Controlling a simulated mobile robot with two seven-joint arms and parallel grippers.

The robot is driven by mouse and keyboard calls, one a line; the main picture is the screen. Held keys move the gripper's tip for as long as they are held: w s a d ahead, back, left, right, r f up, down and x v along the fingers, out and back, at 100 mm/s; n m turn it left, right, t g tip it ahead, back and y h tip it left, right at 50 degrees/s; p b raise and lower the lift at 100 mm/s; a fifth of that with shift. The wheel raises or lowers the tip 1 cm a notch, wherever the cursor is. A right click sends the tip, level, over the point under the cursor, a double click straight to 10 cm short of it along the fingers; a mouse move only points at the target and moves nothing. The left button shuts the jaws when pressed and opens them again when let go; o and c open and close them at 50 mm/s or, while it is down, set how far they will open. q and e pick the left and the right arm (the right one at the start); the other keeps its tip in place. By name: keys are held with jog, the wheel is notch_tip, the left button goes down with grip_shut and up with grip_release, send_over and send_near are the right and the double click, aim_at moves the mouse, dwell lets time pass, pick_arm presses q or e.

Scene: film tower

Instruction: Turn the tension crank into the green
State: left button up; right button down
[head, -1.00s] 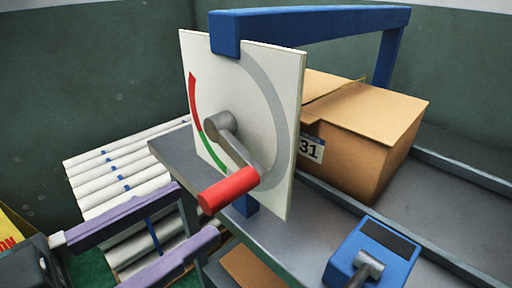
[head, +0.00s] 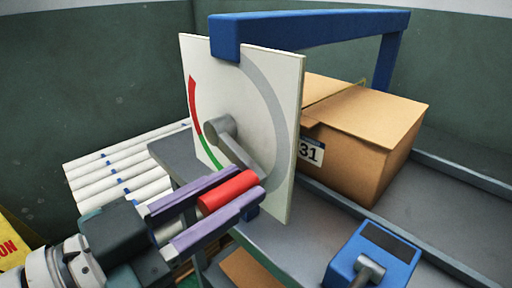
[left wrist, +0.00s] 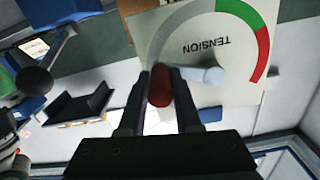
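The tension crank has a grey hub and arm (head: 237,152) on a white dial plate (head: 278,85) and a red handle (head: 230,190). The arm points down and right from the hub, over the grey part of the scale. The green band (head: 210,151) is at the lower left, below the red band (head: 193,105). My left gripper (head: 247,188) has one purple-sided finger on each side of the red handle, close against it. In the left wrist view the handle (left wrist: 160,85) sits between the fingertips. The word TENSION (left wrist: 220,46) shows upside down. My right gripper is not in view.
A blue frame (head: 320,27) arches over the plate. A cardboard box (head: 370,125) marked 31 stands behind it on a grey conveyor (head: 425,200). A blue box with a lever (head: 380,245) is at the lower right. White rollers (head: 115,165) lie at the left.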

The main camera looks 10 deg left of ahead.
pick_arm(q)
grip_shut()
dwell(1.0)
